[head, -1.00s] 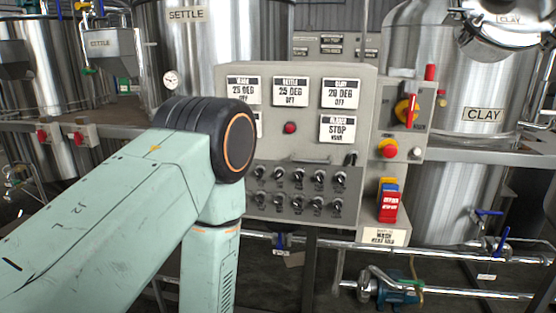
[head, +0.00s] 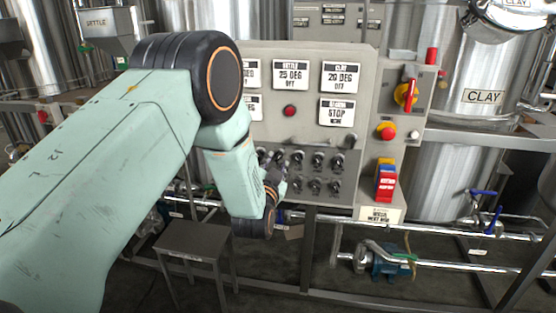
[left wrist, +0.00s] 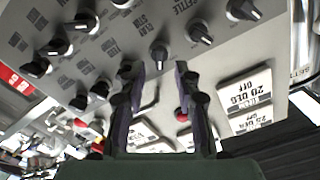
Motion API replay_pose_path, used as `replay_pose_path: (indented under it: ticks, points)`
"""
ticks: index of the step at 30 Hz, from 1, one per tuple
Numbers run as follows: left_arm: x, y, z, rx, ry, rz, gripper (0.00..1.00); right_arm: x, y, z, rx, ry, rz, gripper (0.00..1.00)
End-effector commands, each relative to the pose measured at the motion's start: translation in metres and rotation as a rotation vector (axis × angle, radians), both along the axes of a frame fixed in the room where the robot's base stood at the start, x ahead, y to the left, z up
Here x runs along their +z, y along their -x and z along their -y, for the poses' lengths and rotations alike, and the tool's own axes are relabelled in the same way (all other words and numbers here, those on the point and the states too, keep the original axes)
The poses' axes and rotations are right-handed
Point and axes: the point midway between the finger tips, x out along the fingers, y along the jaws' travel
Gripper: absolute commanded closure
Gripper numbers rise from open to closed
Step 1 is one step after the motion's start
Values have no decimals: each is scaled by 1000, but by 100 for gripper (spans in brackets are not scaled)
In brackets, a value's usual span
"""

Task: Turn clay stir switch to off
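The grey control panel (head: 370,75) carries two rows of black rotary switches (head: 318,159) on its lower part. My left gripper (head: 279,180) is at the left part of the rows, hiding some switches. In the left wrist view my left gripper (left wrist: 161,70) has its fingers apart with nothing between them. One switch (left wrist: 160,54) sits just beyond the gap between the fingertips, apart from them. Another switch (left wrist: 198,33) is to its upper right. My right gripper is not in view.
A red button (head: 289,111) is above the switches. A grey stool (head: 195,240) stands below left. The clay tank (head: 455,135) is at right.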

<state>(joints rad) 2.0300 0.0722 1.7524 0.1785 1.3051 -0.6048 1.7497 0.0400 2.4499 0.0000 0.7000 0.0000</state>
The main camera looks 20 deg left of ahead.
Motion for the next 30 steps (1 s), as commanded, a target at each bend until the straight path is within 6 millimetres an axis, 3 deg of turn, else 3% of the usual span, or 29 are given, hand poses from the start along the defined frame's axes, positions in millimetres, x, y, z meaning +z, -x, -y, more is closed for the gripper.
replay_pose_path:
  ticks: [9, 19, 30]
  points:
    - [0, -28, -7, -1, 1, 0, 68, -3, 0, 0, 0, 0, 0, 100]
    - [0, -30, -7, -1, 1, -2, 68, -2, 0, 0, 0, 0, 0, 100]
    - [0, -30, -7, -1, 1, -2, 99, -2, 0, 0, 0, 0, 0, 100]
